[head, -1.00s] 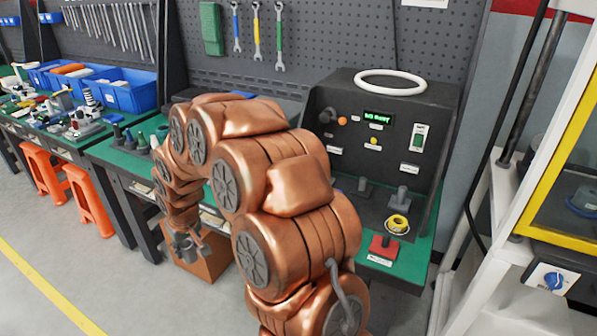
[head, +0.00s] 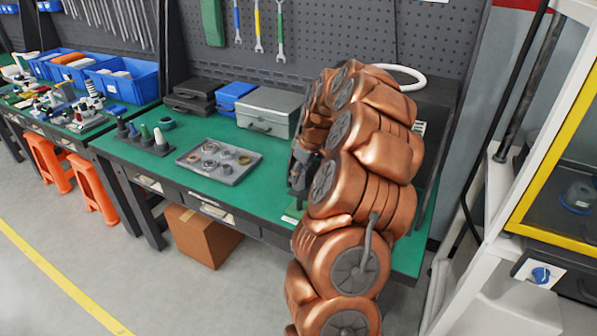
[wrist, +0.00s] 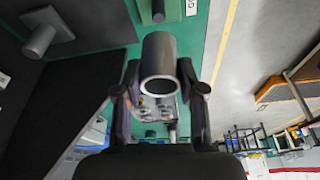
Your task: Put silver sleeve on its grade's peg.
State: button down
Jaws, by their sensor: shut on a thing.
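The silver sleeve (wrist: 160,68) is a short grey tube. In the wrist view it sits between the two dark fingers of my gripper (wrist: 160,95), which is shut on it, with one open end facing the camera. In the head view my gripper (head: 300,172) is over the green bench, just left of my copper arm; the sleeve cannot be made out clearly there. The wrist view shows a grey peg (wrist: 40,40) on a square base at upper left and another grey peg (wrist: 158,10) beyond the sleeve. Their grade labels are not readable.
A grey tray (head: 208,172) with several rings lies on the green bench (head: 268,200). A rack with several small posts (head: 146,138) stands left of it. A silver case (head: 268,112) and dark and blue cases are behind. My arm hides most of the test panel.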

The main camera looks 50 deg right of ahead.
send_over(299, 199)
jog(key=shift+f+p, duration=0.35)
jog(key=shift+f, duration=1.75)
jog(key=shift+s+b, duration=0.15)
jog(key=shift+b, duration=0.4)
jog(key=shift+f, duration=0.2)
jog(key=shift+f+b, duration=0.7)
jog(key=shift+f, duration=0.1)
jog(key=shift+f, duration=0.2)
jog(key=shift+f+b, duration=0.4)
jog(key=shift+b, duration=0.15)
jog(key=shift+f+b, duration=0.65)
dwell(0.3)
jog(key=shift+f+b, duration=0.35)
jog(key=shift+b, duration=0.35)
dwell(1.6)
